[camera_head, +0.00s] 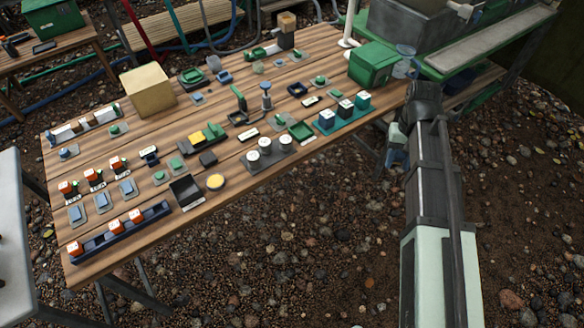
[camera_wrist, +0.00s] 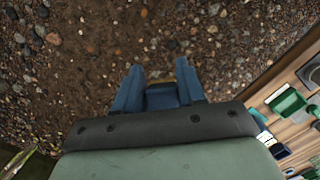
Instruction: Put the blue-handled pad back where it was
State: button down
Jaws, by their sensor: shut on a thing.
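My gripper (camera_wrist: 160,82) is shut on a dark blue block-like piece (camera_wrist: 162,96) between its two blue fingers in the wrist view. A thin yellowish edge shows just beyond this piece. It looks like the handle of the blue-handled pad; the rest of it is hidden by the fingers and the wrist. In the head view my gripper (camera_head: 396,160) hangs off the table's right end, over the gravel, and the held thing is too small to make out. The wooden table (camera_head: 300,168) lies to its left. I cannot tell which spot on it was the pad's.
A green box (camera_head: 372,65) and a teal stand with several white-topped blocks (camera_head: 344,112) are near the table's right end. A grey stand with white-topped cylinders (camera_head: 268,157) and a dark blue rail with orange-topped blocks (camera_head: 119,232) stand along the front. Gravel in front is clear.

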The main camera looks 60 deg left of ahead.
jog(key=s+a+f+m+g+h, duration=0.1)
jog(key=s+a+m+g, duration=0.1)
jog(key=s+a, duration=3.1)
jog(key=s+f+m, duration=0.1)
jog(key=f+m, duration=0.1)
jog(key=f, duration=0.1)
jog(key=s+d+f+m+g+y, duration=0.1)
jog(key=f+m, duration=0.1)
jog(key=f, duration=0.1)
jog(key=s+f+m+g+y, duration=0.1)
jog(key=f+m, duration=0.1)
jog(key=f, duration=0.1)
jog(key=shift+s+d+f+m, duration=0.15)
jog(key=shift+f+m, duration=0.2)
jog(key=shift+m, duration=0.05)
jog(key=shift+f, duration=0.15)
jog(key=c, duration=0.7)
grip_release()
jog(key=shift+o, duration=0.2)
jog(key=v, duration=1.2)
